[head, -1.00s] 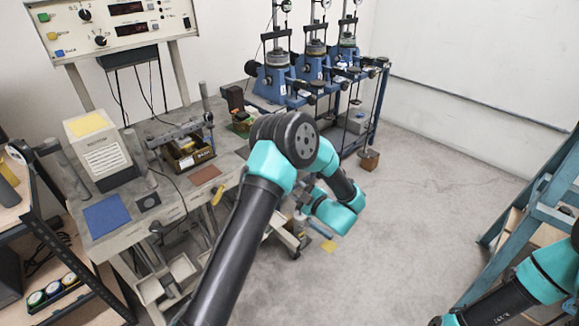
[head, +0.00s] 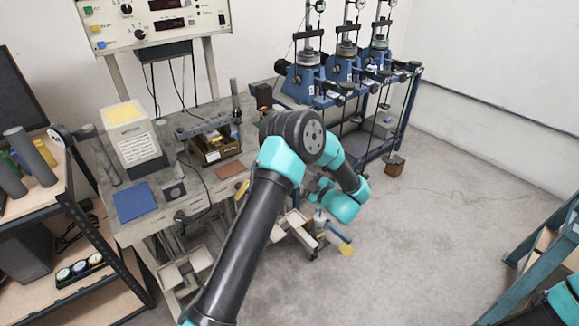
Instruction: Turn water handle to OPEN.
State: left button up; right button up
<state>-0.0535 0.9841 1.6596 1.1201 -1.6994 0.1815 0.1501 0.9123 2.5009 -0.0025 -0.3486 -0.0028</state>
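I cannot pick out a water handle for certain. Three blue lever frames (head: 345,72) with dials and small knobs and handles stand on the stand at the back. My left arm reaches up through the middle of the head view. A blue bar with a yellow tip (head: 346,249) shows below the wrist. My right arm enters only at the bottom right corner; its gripper is out of view.
A bench (head: 150,228) at left holds a white box with a yellow top (head: 130,135), a blue mat (head: 135,202) and a tool box (head: 216,150). A control panel (head: 160,20) stands behind. A shelf stands far left, a blue frame (head: 548,250) at right. The floor between is clear.

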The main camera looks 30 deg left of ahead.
pick_arm(q)
jog(key=x, duration=1)
jog(key=c, duration=0.7)
